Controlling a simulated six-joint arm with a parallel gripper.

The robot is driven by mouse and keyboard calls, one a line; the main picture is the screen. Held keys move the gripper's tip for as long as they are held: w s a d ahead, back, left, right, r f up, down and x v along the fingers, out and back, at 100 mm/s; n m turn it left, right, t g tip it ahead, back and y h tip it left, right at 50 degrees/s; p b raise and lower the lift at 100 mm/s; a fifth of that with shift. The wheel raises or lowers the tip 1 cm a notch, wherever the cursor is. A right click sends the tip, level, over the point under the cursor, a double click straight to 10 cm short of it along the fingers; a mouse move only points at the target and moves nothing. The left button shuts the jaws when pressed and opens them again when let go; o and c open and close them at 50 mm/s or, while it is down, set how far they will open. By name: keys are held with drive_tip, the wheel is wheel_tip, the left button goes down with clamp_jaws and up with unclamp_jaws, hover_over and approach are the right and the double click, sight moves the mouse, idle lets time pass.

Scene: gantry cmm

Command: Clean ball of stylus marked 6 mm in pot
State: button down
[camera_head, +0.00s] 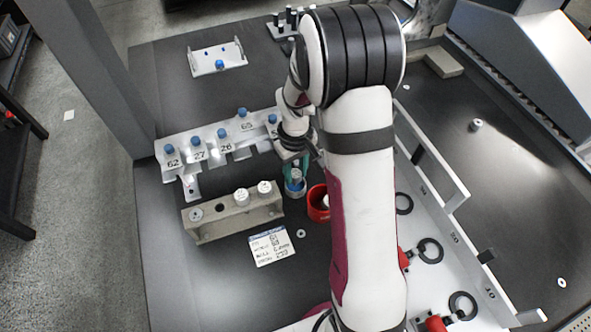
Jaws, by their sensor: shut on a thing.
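My gripper (297,165) has teal fingers and points down, just right of the front of the white stylus rack (180,138). It is shut on what looks like a stylus, mostly hidden by the fingers and my arm. No 6 mm mark is readable.
A beige block (215,225) with white-topped pieces and an open hole stands at front left. A written card (271,247) and a small washer (301,233) lie near it. A white tray (440,240) with red-handled rings is at right. A white bracket (217,60) stands at the back.

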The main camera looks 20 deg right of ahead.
sight(295, 174)
drive_tip(key=shift+r, duration=3.05)
